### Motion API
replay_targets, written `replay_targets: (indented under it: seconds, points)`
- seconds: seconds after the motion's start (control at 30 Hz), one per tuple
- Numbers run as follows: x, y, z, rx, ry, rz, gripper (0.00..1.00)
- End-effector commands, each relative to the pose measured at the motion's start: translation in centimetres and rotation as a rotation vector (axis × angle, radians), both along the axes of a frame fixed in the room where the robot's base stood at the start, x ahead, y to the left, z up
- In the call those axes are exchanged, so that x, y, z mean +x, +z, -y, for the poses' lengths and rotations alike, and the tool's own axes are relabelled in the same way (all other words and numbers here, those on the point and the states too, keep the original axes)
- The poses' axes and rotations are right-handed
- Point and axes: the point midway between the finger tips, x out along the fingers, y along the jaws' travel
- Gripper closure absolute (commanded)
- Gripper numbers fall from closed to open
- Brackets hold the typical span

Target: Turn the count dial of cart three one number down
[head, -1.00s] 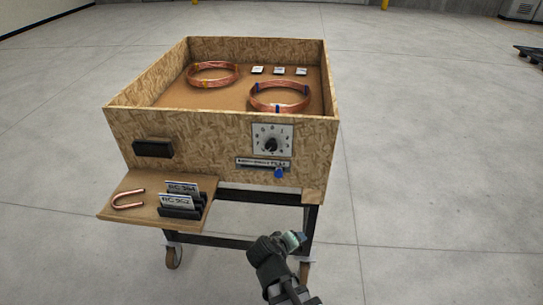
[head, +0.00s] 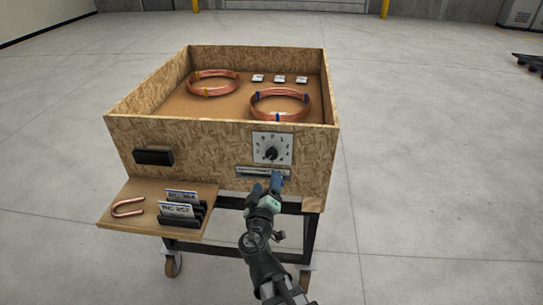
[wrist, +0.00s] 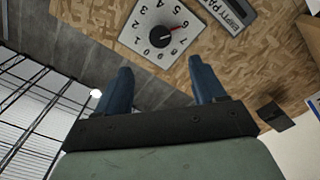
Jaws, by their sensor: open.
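The count dial (head: 272,149) is a white square plate with numbers and a round black knob, on the front wall of the chipboard cart (head: 215,165). In the wrist view the dial (wrist: 161,37) is ahead of the fingers, its red pointer mark near the 6. My gripper (head: 268,183) is in front of the cart's front wall, just below the dial. In the wrist view my gripper (wrist: 160,85) has its two blue fingers spread, with nothing between them. The knob is apart from the fingertips.
A slider label strip (head: 264,171) sits below the dial; its blue slider is hidden behind my gripper. Copper coils (head: 280,104) lie inside the cart.

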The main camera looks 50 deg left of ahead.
Motion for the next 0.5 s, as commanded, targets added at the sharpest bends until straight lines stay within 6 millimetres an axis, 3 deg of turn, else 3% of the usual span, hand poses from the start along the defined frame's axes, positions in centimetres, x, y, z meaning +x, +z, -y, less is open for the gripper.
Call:
replay_targets:
  seconds: [0.27, 0.5]
  points:
    - [0.6, -0.1, -0.8, 0.046, 0.001, -0.048, 0.31]
    - [3.3, -0.1, -3.5, 0.045, 0.000, -0.047, 0.31]
